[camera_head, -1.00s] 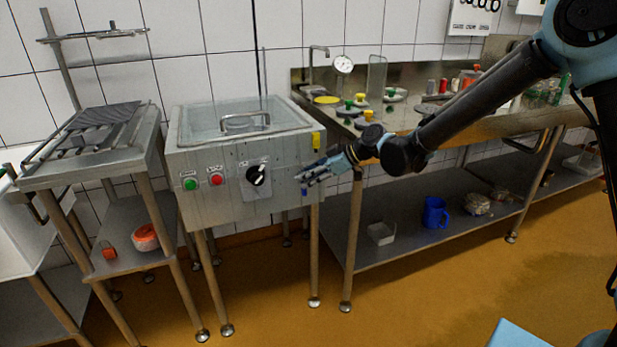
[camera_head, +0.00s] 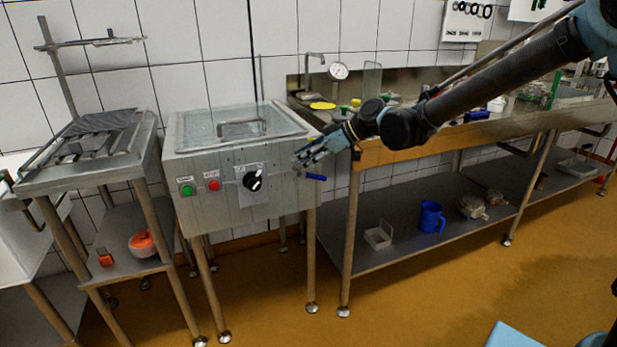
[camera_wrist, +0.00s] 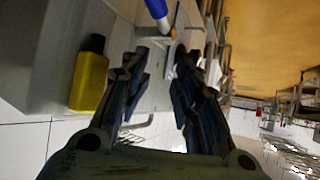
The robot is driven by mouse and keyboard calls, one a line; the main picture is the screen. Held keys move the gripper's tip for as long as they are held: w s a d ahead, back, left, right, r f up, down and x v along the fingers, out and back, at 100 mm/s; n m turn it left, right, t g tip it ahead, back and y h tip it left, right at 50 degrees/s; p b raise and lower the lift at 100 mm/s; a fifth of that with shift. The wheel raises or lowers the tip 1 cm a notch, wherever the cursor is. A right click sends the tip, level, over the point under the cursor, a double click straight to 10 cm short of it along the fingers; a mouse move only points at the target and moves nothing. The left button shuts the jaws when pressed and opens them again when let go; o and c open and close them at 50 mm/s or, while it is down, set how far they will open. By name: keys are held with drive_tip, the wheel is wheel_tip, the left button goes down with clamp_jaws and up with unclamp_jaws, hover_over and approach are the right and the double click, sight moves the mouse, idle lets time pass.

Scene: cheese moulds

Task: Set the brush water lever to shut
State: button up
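The brush water lever, a blue handle (camera_head: 316,177), sticks out roughly level to the right from the right side of the grey steel cabinet (camera_head: 215,212). In the wrist view the blue handle (camera_wrist: 157,9) with a whitish end shows at the top edge, ahead of the fingertips. My gripper (camera_head: 308,153) is just above the lever at the cabinet's upper right corner. In the wrist view its two dark fingers (camera_wrist: 168,50) stand apart with nothing between them. I cannot tell whether a finger touches the lever.
A yellow bottle with a black cap (camera_wrist: 88,78) is close beside the left finger. The cabinet front carries a green button (camera_head: 187,190), a red button (camera_head: 213,185) and a black knob (camera_head: 252,181). A steel workbench (camera_head: 400,152) stands close on the right.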

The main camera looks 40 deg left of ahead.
drive_tip(key=shift+w+a, duration=0.1)
drive_tip(key=shift+a, duration=0.2)
drive_tip(key=shift+w+r, duration=0.1)
drive_tip(key=shift+r, duration=0.4)
drive_tip(key=shift+d, duration=0.15)
clamp_jaws()
drive_tip(key=w+d+r+m+t+y, duration=0.1)
drive_tip(key=w+d+r+m+t, duration=0.2)
drive_tip(key=d+m, duration=0.4)
drive_tip(key=w+d+m+t+y, duration=0.1)
drive_tip(key=w+d+m+t, duration=0.1)
drive_tip(key=d+m+t, duration=0.4)
drive_tip(key=a+f+g, duration=0.1)
drive_tip(key=a+f, duration=0.7)
drive_tip(key=a, duration=0.1)
drive_tip(key=shift+a+f+m, duration=0.2)
drive_tip(key=shift+m, duration=0.2)
